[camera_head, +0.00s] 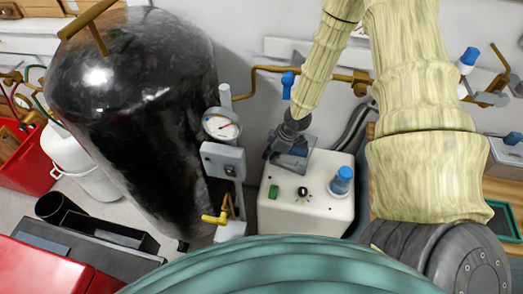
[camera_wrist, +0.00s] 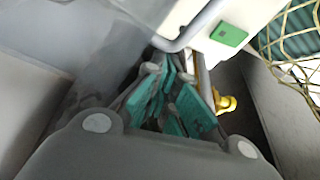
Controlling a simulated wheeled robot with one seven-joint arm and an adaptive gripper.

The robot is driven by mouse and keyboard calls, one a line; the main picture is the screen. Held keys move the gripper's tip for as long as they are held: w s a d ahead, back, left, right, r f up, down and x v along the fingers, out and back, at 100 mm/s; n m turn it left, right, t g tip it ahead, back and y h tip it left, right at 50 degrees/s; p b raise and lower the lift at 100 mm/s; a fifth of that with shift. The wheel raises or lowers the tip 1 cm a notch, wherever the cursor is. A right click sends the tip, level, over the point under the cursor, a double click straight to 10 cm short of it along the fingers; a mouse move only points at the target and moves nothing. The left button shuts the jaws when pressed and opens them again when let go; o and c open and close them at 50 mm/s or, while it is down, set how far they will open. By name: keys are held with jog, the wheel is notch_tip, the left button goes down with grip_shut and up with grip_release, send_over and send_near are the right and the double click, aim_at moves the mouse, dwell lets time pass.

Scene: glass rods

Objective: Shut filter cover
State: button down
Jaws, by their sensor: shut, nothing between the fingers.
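A white box (camera_head: 306,213) with a green button (camera_head: 273,192), a black knob (camera_head: 303,191) and a blue cap (camera_head: 343,178) stands against the wall. My gripper (camera_head: 280,148) is at the back left of its top, beside a tilted grey flap-like part; which part is the filter cover I cannot tell. In the wrist view my gripper (camera_wrist: 178,105) shows shut, with teal pads together and nothing between them. A grey rounded rim (camera_wrist: 199,24) passes just beyond the fingertips; contact is unclear. The green button (camera_wrist: 229,34) lies beyond, on the white box.
A large black tank (camera_head: 130,110) stands to the left, with a round gauge (camera_head: 221,125) and a grey bracket (camera_head: 222,160) between it and the box. A brass fitting (camera_wrist: 226,103) is close to my fingers. Copper pipe (camera_head: 300,70) runs along the wall.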

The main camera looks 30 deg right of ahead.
jog(key=shift+s+d+p, duration=0.75)
jog(key=shift+s+d, duration=0.25)
jog(key=shift+d, duration=0.15)
jog(key=shift+a, duration=0.1)
notch_tip(320, 180, up, 10)
jog(key=b, duration=0.1)
jog(key=shift+r, duration=0.2)
dwell(1.0)
